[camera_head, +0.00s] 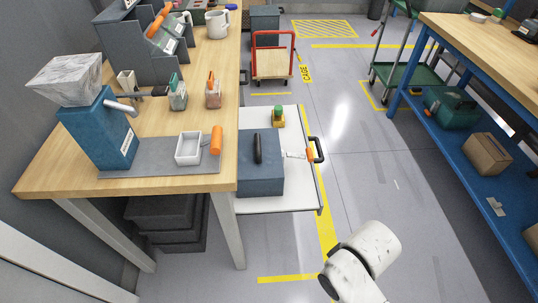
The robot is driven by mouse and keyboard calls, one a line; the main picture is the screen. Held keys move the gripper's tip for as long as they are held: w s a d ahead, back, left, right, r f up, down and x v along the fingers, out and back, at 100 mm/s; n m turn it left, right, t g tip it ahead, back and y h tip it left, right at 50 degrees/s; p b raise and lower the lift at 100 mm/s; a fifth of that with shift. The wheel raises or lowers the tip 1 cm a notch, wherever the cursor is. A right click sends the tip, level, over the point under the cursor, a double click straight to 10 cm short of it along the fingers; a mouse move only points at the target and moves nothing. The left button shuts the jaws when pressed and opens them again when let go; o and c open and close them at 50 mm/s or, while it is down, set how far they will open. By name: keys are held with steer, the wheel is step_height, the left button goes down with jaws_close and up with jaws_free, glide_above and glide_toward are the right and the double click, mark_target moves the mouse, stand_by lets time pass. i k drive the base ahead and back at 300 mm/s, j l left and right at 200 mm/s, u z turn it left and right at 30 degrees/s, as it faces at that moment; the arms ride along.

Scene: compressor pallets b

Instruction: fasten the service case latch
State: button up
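The service case appears to be the blue-grey box (260,178) with a black handle on its lid. It sits on a white cart top (302,197) beside the wooden bench, and its lid looks down. A pale latch arm (292,154) with an orange tip sticks out from the case's right side, toward the cart's black handle. It looks swung out from the case, though its catch is too small to make out. My white arm (362,262) shows at the bottom, right of and nearer than the cart. My gripper is not in view.
The wooden bench (190,95) borders the cart on the left. A red trolley (273,66) stands behind. A blue-framed bench (440,110) is at right. The grey floor between is clear.

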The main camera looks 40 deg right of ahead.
mark_target(309, 156)
steer(key=i+l, duration=0.8)
steer(key=l, duration=0.15)
